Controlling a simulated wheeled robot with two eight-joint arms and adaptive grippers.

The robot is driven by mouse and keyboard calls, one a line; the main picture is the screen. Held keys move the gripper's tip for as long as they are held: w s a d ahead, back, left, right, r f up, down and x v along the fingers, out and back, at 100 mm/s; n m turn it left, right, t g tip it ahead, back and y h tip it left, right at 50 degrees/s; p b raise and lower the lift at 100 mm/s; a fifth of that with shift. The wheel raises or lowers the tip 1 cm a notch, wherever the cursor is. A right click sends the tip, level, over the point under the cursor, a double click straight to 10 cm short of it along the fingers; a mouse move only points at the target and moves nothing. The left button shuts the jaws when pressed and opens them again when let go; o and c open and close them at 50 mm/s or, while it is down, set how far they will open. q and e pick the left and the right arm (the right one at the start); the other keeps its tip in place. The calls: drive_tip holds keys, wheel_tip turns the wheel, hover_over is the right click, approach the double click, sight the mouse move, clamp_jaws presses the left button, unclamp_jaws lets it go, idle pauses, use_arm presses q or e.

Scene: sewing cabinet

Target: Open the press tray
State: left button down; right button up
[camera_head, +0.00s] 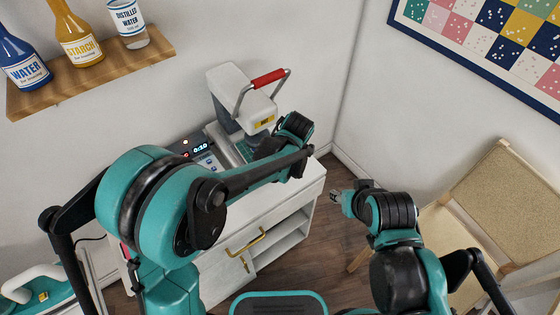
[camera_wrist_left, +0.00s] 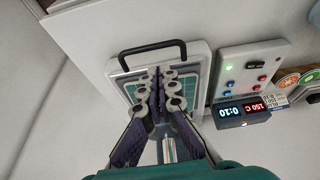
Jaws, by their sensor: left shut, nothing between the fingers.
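The press (camera_head: 236,92) stands on the white cabinet, its red-gripped lever (camera_head: 268,78) at the top. In the left wrist view the press tray (camera_wrist_left: 198,58) shows as a pale-rimmed plate with a teal surface and a black bar handle (camera_wrist_left: 152,47) at its far edge. My left gripper (camera_wrist_left: 158,78) is shut and empty over the tray, its tips just short of the handle; whether they touch the tray I cannot tell. In the head view my left arm hides that gripper and most of the tray. My right gripper (camera_head: 335,196) hangs over the floor, away from the press.
A control box (camera_wrist_left: 252,78) with a lit display (camera_wrist_left: 243,110) sits beside the tray. The white cabinet (camera_head: 290,205) has a brass handle (camera_head: 244,241) and open shelves. Bottles stand on a wall shelf (camera_head: 90,75). A chair (camera_head: 490,215) is at the right, an iron (camera_head: 40,285) at lower left.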

use_arm(q)
drive_tip(key=b+x, duration=0.1)
drive_tip(key=x, duration=0.5)
drive_tip(key=shift+r, duration=0.1)
use_arm(e)
drive_tip(key=shift+w+f, duration=0.1)
drive_tip(key=shift+f, duration=0.85)
use_arm(q)
drive_tip(key=s+d+b, duration=0.1)
drive_tip(key=s+d, duration=0.8)
drive_tip(key=s, duration=0.4)
drive_tip(key=shift+s, duration=0.25)
use_arm(e)
drive_tip(key=shift+s+d+f, duration=0.2)
drive_tip(key=shift+s+d, duration=0.1)
drive_tip(key=shift+s, duration=0.15)
drive_tip(key=shift+s+d+f, duration=0.15)
drive_tip(key=shift+s+d, duration=0.1)
drive_tip(key=shift+s, duration=0.2)
